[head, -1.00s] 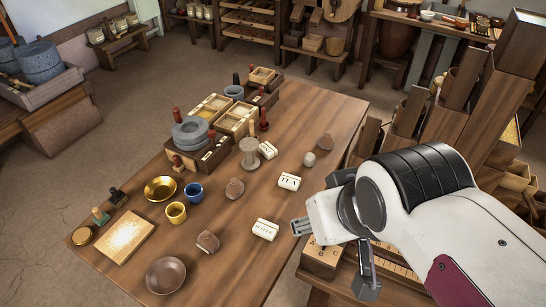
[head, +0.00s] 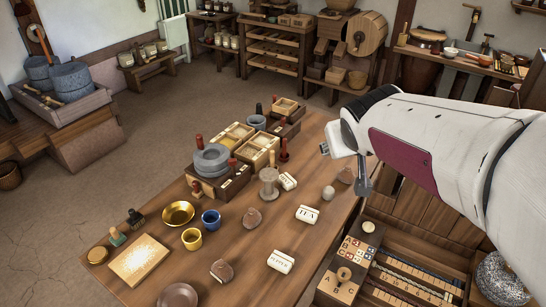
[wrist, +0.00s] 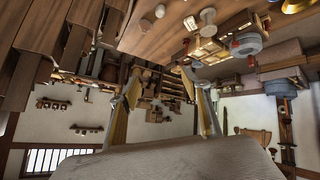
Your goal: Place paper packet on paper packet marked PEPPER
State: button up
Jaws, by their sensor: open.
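The paper packet marked PEPPER (head: 281,261) lies on the right part of the table in the head view; its lettering is small but looks like PEPPER. A second white paper packet (head: 307,214) with dark marks lies behind it, and a third (head: 288,181) lies farther back beside a wooden spool. Their marks are too small to read surely. The packets lie apart from each other. My gripper (head: 344,170) is open and empty, above the table's right edge, beyond and right of the packets. Its spread fingers (wrist: 158,78) show in the wrist view with nothing between them.
Brown pouches (head: 252,218) and a pale round object (head: 328,192) stand near the packets. A lettered box (head: 345,275) and a slotted rack stand at the right.

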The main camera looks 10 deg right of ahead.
jog(key=w+d+f+n+t+y, duration=0.15)
jog(key=w+f, duration=0.35)
jog(key=w, duration=0.7)
jog(key=w+d+f+n+t+y, duration=0.1)
jog(key=w+d+f+n+t, duration=0.3)
jog(key=w, duration=0.7)
jog(key=n+g+y, duration=0.1)
jog(key=g+y, duration=0.3)
jog(key=y, duration=0.3)
send_near(287, 182)
jog(key=w, duration=0.2)
jog(key=w+r, duration=0.1)
jog(key=shift+d, duration=0.3)
jog(key=shift+s+a+f, duration=0.15)
jog(key=shift+f, duration=0.5)
jog(key=shift+x, duration=1.3)
